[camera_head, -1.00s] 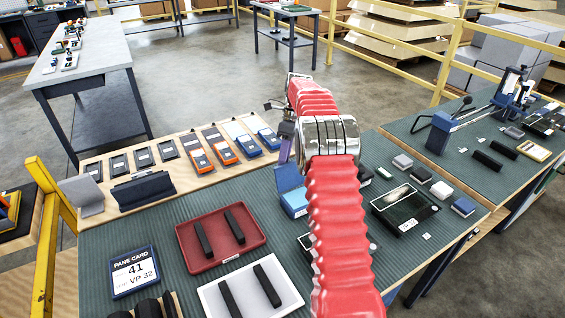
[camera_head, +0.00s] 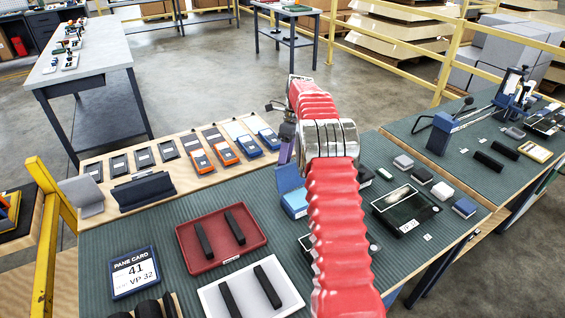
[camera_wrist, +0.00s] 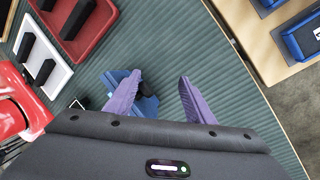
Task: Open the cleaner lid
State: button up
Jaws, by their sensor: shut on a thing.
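The cleaner is a small blue box (camera_head: 296,204) on the green mat, just left of my arm in the head view. Its blue lid (camera_head: 289,178) stands raised at the back of the box. In the wrist view the blue cleaner (camera_wrist: 147,106) shows beside and behind the left purple finger, with a dark part inside it. The exact contact is hard to see. In the head view my red arm hides part of the gripper and the mat behind it.
A red tray (camera_head: 257,240) and a white tray (camera_head: 293,300) with dark bars lie left of my arm. A dark flat device (camera_head: 404,222) lies to the right. Orange and blue devices stand on the wooden strip (camera_head: 108,165) behind. A blue press (camera_head: 440,133) stands on the right bench.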

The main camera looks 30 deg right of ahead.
jog(key=shift+f, duration=0.3)
jog(key=v, duration=0.8)
dwell(0.5)
